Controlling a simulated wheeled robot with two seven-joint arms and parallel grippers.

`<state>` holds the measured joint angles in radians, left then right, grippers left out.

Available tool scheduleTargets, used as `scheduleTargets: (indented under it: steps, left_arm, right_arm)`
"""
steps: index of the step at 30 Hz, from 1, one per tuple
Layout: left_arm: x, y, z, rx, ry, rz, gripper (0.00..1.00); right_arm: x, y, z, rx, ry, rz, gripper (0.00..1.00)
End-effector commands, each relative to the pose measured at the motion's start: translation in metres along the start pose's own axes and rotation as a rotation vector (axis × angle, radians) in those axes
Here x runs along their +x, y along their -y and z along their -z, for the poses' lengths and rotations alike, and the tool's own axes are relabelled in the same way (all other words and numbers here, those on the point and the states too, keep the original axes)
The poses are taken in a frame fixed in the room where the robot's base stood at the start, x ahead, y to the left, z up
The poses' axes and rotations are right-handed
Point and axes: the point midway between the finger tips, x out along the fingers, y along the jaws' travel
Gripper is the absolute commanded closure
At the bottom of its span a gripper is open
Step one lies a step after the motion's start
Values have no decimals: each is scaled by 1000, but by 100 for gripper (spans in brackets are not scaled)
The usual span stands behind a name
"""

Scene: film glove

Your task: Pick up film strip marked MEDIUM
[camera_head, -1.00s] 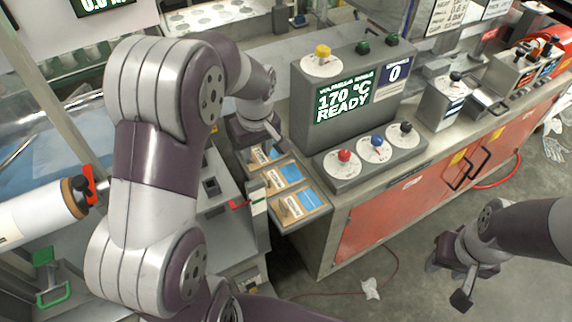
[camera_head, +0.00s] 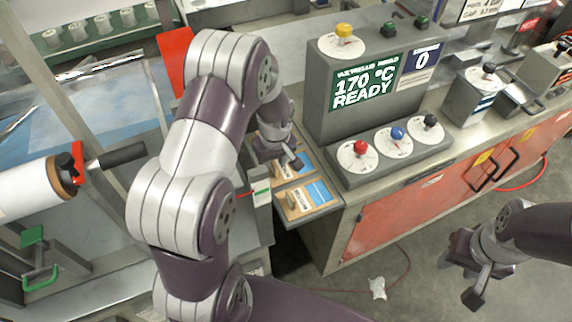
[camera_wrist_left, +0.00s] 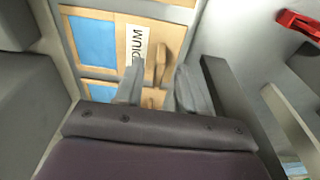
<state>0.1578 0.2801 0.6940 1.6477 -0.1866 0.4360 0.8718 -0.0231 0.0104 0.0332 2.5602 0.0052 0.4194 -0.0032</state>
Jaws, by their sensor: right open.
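The strip whose label reads "...DIUM" is in the left wrist view: a white label (camera_wrist_left: 137,45), a blue film patch (camera_wrist_left: 92,40) and a raised wooden grip piece (camera_wrist_left: 161,52) on a tan board. The start of the word is hidden. My left gripper (camera_wrist_left: 158,88) is open there, its two fingers apart and near the board; I see nothing held. In the head view my left gripper (camera_head: 282,158) is over the row of boards and partly covers them. My right gripper (camera_head: 462,274) is open and empty, above the floor at the right.
A nearer board (camera_head: 308,199) with a blue patch lies at the tray's front end. The grey control box (camera_head: 365,85) and its knob panel (camera_head: 392,150) stand right of the boards. A white roll (camera_head: 28,192) is at the left. The floor at right is mostly clear.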

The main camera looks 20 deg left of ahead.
Motion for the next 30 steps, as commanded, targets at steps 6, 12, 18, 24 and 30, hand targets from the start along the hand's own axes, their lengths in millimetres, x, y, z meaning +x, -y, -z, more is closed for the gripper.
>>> scheduleTargets:
  steps: [6,12,18,24,30]
  left_arm:
    - [17,0,0,-2,-1,-1,61]
    - [17,0,0,-1,-1,-1,83]
    - [16,0,0,-1,-1,-1,100]
    - [16,-1,0,-1,-1,-1,100]
    - [-3,-1,3,0,-4,-4,100]
  right_arm:
    - [-1,0,0,0,0,0,57]
    - [-1,0,0,0,0,0,57]
    - [-1,0,0,0,0,0,57]
    - [-1,0,0,0,0,0,57]
    - [2,0,0,0,0,0,57]
